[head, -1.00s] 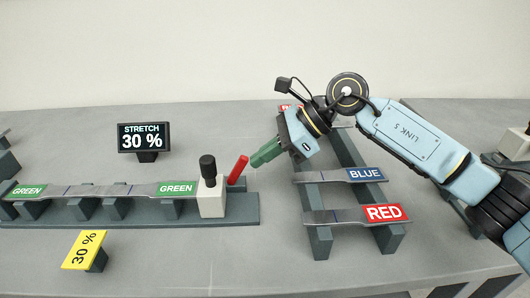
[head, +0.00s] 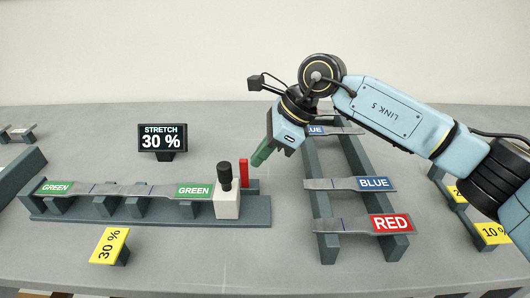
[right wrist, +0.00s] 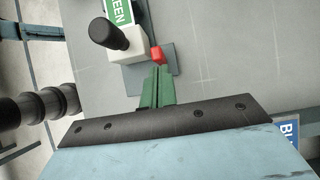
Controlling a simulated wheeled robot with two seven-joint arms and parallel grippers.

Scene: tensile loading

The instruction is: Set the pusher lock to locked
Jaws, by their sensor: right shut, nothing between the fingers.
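The red pusher lock lever (head: 244,173) stands upright just right of the white pusher block (head: 228,205) with its black knob (head: 225,176). In the right wrist view the red lever (right wrist: 157,54) shows just beyond my fingertips. My right gripper (head: 258,160) has green fingers, shut and empty, pointing down and left, just right of the lever's top. The fingers also show in the right wrist view (right wrist: 159,72). I cannot tell whether they touch the lever. My left gripper is not in view.
A strip with GREEN labels (head: 120,189) lies along the dark rail (head: 160,211) left of the block. A screen (head: 162,138) reads STRETCH 30 %. A rack (head: 327,245) with BLUE and RED strips stands right. A yellow 30 % sign (head: 109,245) stands in front.

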